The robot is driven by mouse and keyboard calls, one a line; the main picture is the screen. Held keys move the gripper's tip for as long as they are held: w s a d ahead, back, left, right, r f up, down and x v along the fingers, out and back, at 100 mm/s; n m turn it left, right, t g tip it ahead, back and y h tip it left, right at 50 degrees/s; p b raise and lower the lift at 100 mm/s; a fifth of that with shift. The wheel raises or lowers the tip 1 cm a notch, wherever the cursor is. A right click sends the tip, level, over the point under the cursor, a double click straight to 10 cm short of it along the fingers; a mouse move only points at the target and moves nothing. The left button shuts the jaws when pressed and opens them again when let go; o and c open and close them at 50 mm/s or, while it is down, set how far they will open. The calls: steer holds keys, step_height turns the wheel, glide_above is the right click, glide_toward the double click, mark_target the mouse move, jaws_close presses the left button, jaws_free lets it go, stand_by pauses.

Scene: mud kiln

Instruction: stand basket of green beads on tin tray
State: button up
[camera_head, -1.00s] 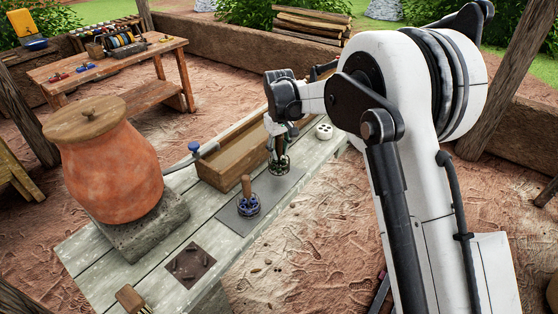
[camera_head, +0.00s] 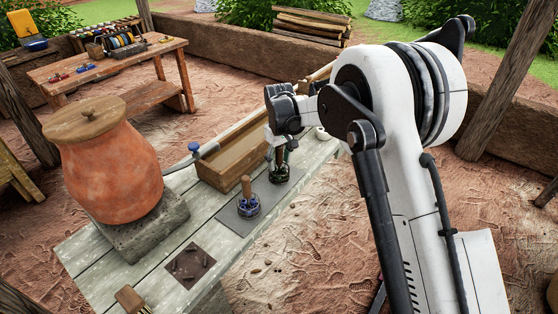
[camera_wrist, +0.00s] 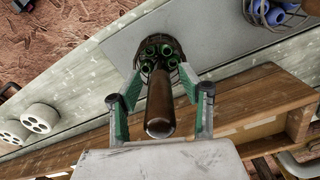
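The basket of green beads (camera_head: 279,174) is a small dark wire basket with a brown upright handle. It stands at the far end of the grey tin tray (camera_head: 233,221), apparently resting on it. In the wrist view the basket (camera_wrist: 158,52) overlaps the tray (camera_wrist: 205,25) near its edge; its base is partly hidden. My gripper (camera_wrist: 161,85) is open, with its green-padded fingers either side of the handle and gaps visible between. My gripper also shows above the basket in the head view (camera_head: 280,152).
A wooden trough (camera_head: 232,158) lies close behind the tray. A white holed block (camera_wrist: 40,118) sits nearby on the bench. A clay pot (camera_head: 110,170) stands left. A dark square plate (camera_head: 190,266) lies in front.

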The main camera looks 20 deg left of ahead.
step_height(320, 180, up, 12)
steer(key=shift+r, duration=0.15)
stand_by(0.5)
steer(key=shift+d, duration=0.1)
steer(key=s+d+r+m+t, duration=0.1)
steer(key=s+d+r+m, duration=0.1)
steer(key=s+d+r, duration=0.45)
steer(key=s+d+r+m+t+y, duration=0.1)
steer(key=d+r, duration=0.2)
steer(key=d, duration=0.7)
steer(key=s+d+r+m+t, duration=0.1)
steer(key=s+d+r+m, duration=0.15)
steer(key=d+r, duration=0.4)
steer(key=s+d+f+m+t, duration=0.2)
steer(key=s+d+f, duration=0.1)
steer(key=s+d, duration=0.7)
steer(key=s+d+f+m+t+h, duration=0.1)
steer(key=s+d+f+m+t, duration=0.1)
steer(key=s+d, duration=0.7)
steer(key=s+f+m, duration=0.1)
steer(key=s, duration=0.3)
steer(key=shift+d+f, duration=0.35)
